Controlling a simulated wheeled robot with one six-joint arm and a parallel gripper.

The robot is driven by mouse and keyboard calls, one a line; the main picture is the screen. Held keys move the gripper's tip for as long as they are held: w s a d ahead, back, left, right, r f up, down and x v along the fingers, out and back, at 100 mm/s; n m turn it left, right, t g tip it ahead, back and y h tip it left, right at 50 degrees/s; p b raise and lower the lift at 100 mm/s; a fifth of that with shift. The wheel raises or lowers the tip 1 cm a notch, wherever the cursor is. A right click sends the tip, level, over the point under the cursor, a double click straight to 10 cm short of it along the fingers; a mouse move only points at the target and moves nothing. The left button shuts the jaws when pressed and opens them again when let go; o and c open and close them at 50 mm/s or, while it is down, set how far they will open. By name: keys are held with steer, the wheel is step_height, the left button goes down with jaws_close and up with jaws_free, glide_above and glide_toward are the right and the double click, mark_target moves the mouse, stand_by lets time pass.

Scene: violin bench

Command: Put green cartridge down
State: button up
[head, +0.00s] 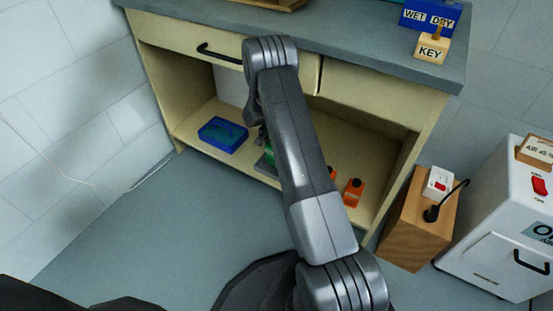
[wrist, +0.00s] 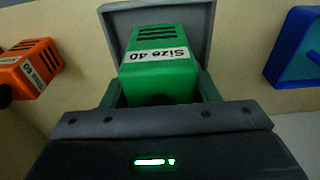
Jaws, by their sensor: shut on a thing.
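The green cartridge (wrist: 158,75), with slots and a "Size 40" label, is between the two fingers of my gripper (wrist: 158,92) in the wrist view. My gripper is shut on it. A grey tray (wrist: 201,30) shows around and behind the cartridge. I cannot tell whether the cartridge touches its floor. In the head view my arm hides most of the gripper and the cartridge. The grey tray (head: 264,167) shows partly on the lower shelf, left of the arm.
A blue tray (head: 222,135) lies left on the shelf (head: 190,125). Orange cartridges (head: 352,192) stand right of my arm; they also show in the wrist view (wrist: 28,72). The drawer front and bench top (head: 350,45) overhang the shelf. A wooden block (head: 415,225) stands right.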

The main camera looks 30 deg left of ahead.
steer(key=shift+f+b, duration=0.85)
steer(key=shift+f, duration=1.4)
steer(key=shift+f, duration=0.15)
steer(key=o, duration=1.3)
steer(key=shift+c, duration=0.2)
steer(key=r+p, duration=0.1)
steer(key=r, duration=0.3)
steer(key=s+r+p, duration=0.1)
steer(key=r+p, duration=0.1)
steer(key=r, duration=0.2)
steer(key=r+p, duration=0.1)
steer(key=r, duration=0.3)
steer(key=shift+s+r, duration=0.1)
steer(key=shift+s, duration=0.15)
